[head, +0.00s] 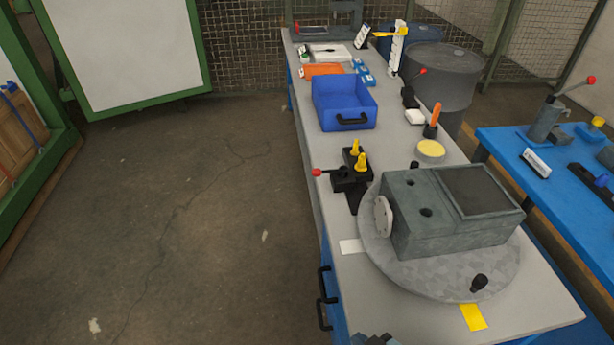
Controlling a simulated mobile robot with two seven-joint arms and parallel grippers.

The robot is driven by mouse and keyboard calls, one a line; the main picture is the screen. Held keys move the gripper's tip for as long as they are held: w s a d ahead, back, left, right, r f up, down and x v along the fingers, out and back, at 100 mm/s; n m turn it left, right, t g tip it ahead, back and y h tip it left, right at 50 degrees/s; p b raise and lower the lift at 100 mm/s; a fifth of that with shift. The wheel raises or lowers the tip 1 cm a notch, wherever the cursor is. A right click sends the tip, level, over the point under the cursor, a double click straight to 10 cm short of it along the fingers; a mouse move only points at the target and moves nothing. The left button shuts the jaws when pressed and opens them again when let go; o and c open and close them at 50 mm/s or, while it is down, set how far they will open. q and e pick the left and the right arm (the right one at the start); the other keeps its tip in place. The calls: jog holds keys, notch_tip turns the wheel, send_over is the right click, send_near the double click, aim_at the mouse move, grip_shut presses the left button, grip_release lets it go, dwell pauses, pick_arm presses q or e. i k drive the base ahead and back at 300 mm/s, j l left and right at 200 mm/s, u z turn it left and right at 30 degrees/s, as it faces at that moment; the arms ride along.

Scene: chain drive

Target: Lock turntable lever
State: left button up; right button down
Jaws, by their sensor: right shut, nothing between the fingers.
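The round grey turntable (385,268) lies on the bench top at the near end and bears a grey box-shaped housing (430,243) with a pale round flange (383,216) on its left side. A lever with a red ball end (317,172) points left from a black block (350,180) at the turntable's far left edge. A black knob (479,282) stands on the turntable's near right part. My right gripper (374,340) shows only as a dark tip at the bottom edge, shut and empty, apart from the lever and knob. My left gripper is out of view.
Two yellow-topped pieces (361,162) stand on the black block. A blue bin (343,104) and an orange-handled tool (434,118) stand farther back. A white label (350,246) and a yellow label (473,317) lie beside the turntable. A blue table (545,140) is at right. The left floor is clear.

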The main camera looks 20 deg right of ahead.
aim_at(343, 171)
jog(key=i+j+z, duration=0.1)
jog(key=j, duration=0.2)
jog(key=i+j, duration=0.25)
jog(key=i+j+z, duration=0.15)
jog(key=j, duration=0.3)
jog(key=i+j+z, duration=0.1)
jog(key=j, duration=0.2)
jog(key=i+j+z, duration=0.1)
jog(key=j, duration=0.3)
